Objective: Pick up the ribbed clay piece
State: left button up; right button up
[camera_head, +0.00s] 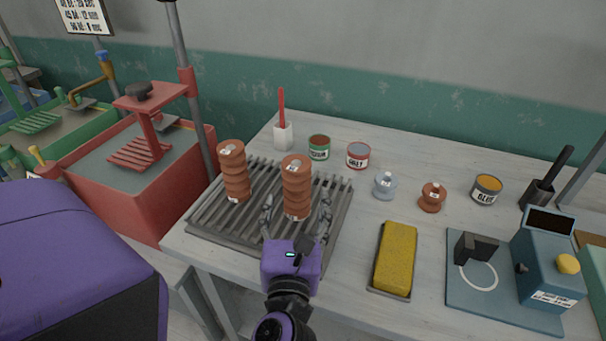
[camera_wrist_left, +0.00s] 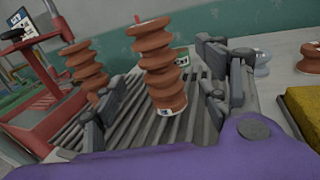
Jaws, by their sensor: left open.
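Two ribbed terracotta clay pieces stand upright on a grey slatted rack. The right ribbed clay piece (camera_head: 297,187) is directly ahead of my left gripper (camera_head: 296,217). The left ribbed clay piece (camera_head: 234,171) stands a little farther to the left. My left gripper is open, with one finger on each side of the right piece's lower part. In the left wrist view the right piece (camera_wrist_left: 158,65) is upright between the open fingers (camera_wrist_left: 160,100), with space on both sides. The left piece (camera_wrist_left: 85,72) is outside the fingers there. My right gripper is not in view.
The slatted rack (camera_head: 339,232) sits on a pale table. A yellow sponge (camera_head: 396,259) lies right of the rack. Cans, including a green one (camera_head: 319,147), and small pots stand behind. A blue device (camera_head: 549,262) is at right, a red press (camera_head: 143,150) at left.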

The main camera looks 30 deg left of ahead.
aim_at(296, 194)
pick_arm(q)
jog(key=shift+s+a+f+n, duration=0.1)
jog(key=shift+a+f+n, duration=0.2)
jog(key=shift+n, duration=0.1)
jog(key=shift+d+r, duration=0.1)
jog(key=shift+r, duration=0.15)
jog(key=shift+w+a+r+p, duration=0.1)
jog(key=shift+w+a+p, duration=0.15)
jog(key=shift+w, duration=0.15)
jog(key=shift+w+a+r+p, duration=0.1)
jog(key=shift+w+p, duration=0.15)
jog(key=shift+w, duration=0.1)
jog(key=p+x, duration=0.1)
jog(key=x, duration=0.3)
jog(key=shift+r, duration=0.1)
jog(key=shift+w+a+f, duration=0.25)
jog(key=shift+w+a, duration=0.1)
jog(key=shift+w, duration=0.2)
jog(key=c, duration=0.4)
jog(key=shift+r, duration=0.1)
grip_shut()
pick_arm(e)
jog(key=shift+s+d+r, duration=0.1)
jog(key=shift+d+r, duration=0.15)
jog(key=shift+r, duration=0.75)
